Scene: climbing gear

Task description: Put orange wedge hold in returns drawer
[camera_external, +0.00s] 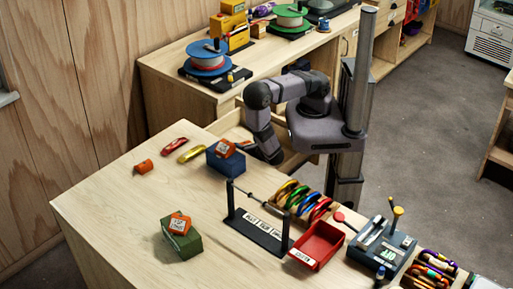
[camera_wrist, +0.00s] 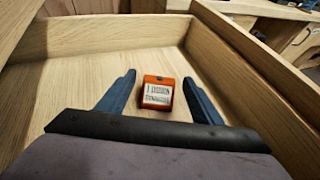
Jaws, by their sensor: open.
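In the wrist view, my gripper (camera_wrist: 160,77) is open inside a wooden drawer (camera_wrist: 85,45). An orange block with a white printed label (camera_wrist: 157,96) lies on the drawer floor between my spread fingers, with gaps on both sides. Its wedge shape is not clear from here. In the external view, the open drawer (camera_external: 232,126) is at the table's far edge, and my arm reaches down into it. My fingers and the block in the drawer are hidden there. Another small orange piece (camera_external: 144,166) lies on the tabletop at the left.
A blue box (camera_external: 226,164) and a green box (camera_external: 182,244) each carry an orange labelled piece. A black rack (camera_external: 258,232), colourful carabiners (camera_external: 297,196) and a red bin (camera_external: 317,244) stand on the right. The drawer walls rise close around my gripper.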

